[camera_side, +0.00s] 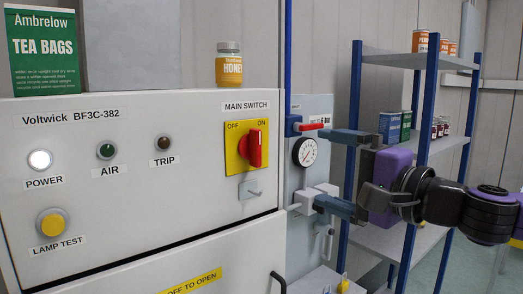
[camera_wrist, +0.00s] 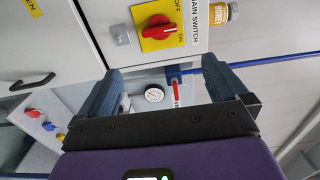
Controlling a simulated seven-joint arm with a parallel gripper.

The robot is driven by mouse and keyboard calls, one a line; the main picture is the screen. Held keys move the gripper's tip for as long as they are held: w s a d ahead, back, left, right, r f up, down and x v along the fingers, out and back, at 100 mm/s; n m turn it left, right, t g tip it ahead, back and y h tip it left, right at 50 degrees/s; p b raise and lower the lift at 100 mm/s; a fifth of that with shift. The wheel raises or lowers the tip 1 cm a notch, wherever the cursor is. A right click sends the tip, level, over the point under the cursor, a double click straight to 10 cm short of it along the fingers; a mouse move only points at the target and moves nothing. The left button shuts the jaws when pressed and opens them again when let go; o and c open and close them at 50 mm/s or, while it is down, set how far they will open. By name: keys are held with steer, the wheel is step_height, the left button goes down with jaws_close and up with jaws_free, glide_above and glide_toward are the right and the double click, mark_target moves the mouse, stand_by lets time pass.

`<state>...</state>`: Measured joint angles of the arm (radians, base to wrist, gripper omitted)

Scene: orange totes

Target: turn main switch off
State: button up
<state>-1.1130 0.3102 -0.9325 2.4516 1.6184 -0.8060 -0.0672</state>
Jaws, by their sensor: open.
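The main switch (camera_side: 254,147) is a red knob on a yellow plate marked OFF at left and ON at right, on the grey panel's right side. Its handle stands about upright in the side view. It also shows in the wrist view (camera_wrist: 157,33), above the space between the fingers. My gripper (camera_side: 326,168) is open and empty, right of the panel and apart from the switch. In the wrist view my gripper (camera_wrist: 162,70) has its two fingers spread wide, with a gauge visible between them.
A pressure gauge (camera_side: 305,152) and a red-handled valve (camera_side: 311,127) are close to my fingers. A padlock hasp (camera_side: 250,189) sticks out below the switch. The POWER lamp (camera_side: 40,160) glows white. A honey jar (camera_side: 229,66) stands on the panel. Blue-post shelves (camera_side: 425,110) stand behind my gripper.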

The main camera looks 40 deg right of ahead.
mark_target(260, 149)
steer(key=shift+w, duration=8.65)
steer(key=c, duration=0.9)
